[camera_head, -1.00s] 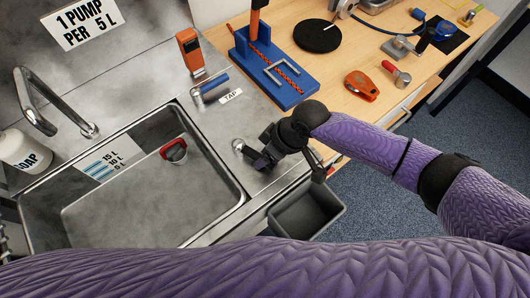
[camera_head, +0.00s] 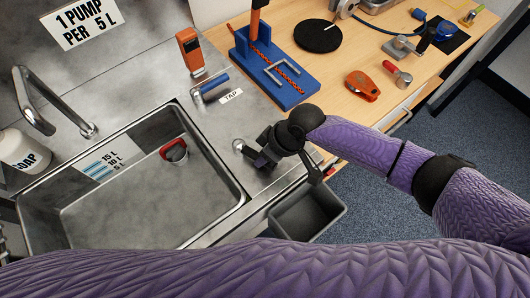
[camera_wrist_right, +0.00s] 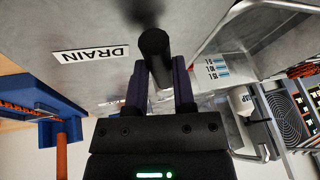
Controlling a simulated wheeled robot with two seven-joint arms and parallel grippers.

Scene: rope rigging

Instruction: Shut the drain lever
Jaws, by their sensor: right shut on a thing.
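The drain lever's black grip (camera_wrist_right: 156,52) stands between the two fingers of my right gripper (camera_wrist_right: 158,85) in the right wrist view, beside the DRAIN label (camera_wrist_right: 90,54). In the head view my right gripper (camera_head: 258,156) is at the counter just right of the sink, shut on the lever. A silver part of the lever (camera_head: 239,145) shows at the gripper's left; the rest is hidden by the gripper. My left gripper is not in view.
The steel sink (camera_head: 222,212) lies left of the gripper, with a red-handled piece (camera_head: 174,151) inside. The blue-handled tap lever (camera_head: 211,88) is behind. A grey bin (camera_head: 307,212) is below the counter edge. A blue rope stand (camera_head: 275,75) sits on the wooden bench.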

